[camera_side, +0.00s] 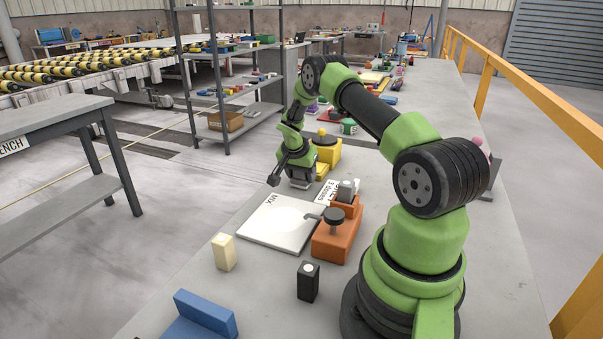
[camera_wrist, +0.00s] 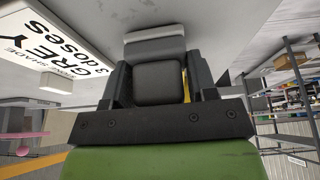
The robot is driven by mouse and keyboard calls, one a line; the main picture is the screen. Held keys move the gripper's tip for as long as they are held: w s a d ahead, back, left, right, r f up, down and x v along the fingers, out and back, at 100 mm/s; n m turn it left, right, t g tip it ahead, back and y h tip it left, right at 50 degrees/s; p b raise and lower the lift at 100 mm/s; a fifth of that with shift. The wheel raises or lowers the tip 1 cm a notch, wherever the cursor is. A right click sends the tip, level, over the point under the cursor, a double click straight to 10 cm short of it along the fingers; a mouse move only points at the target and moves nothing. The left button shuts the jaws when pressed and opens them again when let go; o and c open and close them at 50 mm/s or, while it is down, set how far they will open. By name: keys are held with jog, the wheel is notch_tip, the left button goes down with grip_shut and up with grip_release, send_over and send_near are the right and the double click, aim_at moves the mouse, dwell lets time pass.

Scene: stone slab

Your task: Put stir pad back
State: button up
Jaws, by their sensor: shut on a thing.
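My gripper (camera_wrist: 157,82) is shut on a grey block with a paler grey pad at its far end, which I take to be the stir pad (camera_wrist: 153,48). In the side view my gripper (camera_side: 300,177) points down beyond the far edge of the white MIX slab (camera_side: 281,222). The held pad is small there, and I cannot tell whether it touches the bench. The slab lies flat and bare. A white card reading GREY SHADE 3 doses (camera_wrist: 50,45) shows at the left of the wrist view.
An orange unit with a black knob (camera_side: 337,240) stands at the slab's right. A yellow unit (camera_side: 328,152) is just behind my gripper. The near bench is mostly clear.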

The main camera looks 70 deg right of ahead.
jog(key=shift+f, duration=0.15)
jog(key=o, duration=1.2)
jog(key=s+a+r+n+t+y, duration=0.1)
jog(key=a+r+n+t, duration=0.15)
jog(key=a+r, duration=0.9)
jog(key=s+a+r+n+t, duration=0.1)
jog(key=a+r+n, duration=0.2)
jog(key=a+r, duration=0.8)
jog(key=s+a+r+n+t+y, duration=0.1)
jog(key=s+a+r+n, duration=0.1)
jog(key=s+a, duration=0.2)
jog(key=s+a+r+n+t+y, duration=0.1)
jog(key=s+a+r+n+y, duration=0.1)
jog(key=s+a+r+n, duration=0.1)
jog(key=s+a+r+n+t+y, duration=0.1)
jog(key=s+a+r+n+y, duration=0.1)
jog(key=s+a, duration=0.3)
jog(key=shift+s+a+r+n+t, duration=0.1)
jog(key=shift+s+a+n+t, duration=0.1)
jog(key=shift+s+n, duration=0.25)
jog(key=shift+s+a+r+n+t, duration=0.1)
jog(key=shift+s+a+n+t, duration=0.05)
jog(key=shift+s+n, duration=0.2)
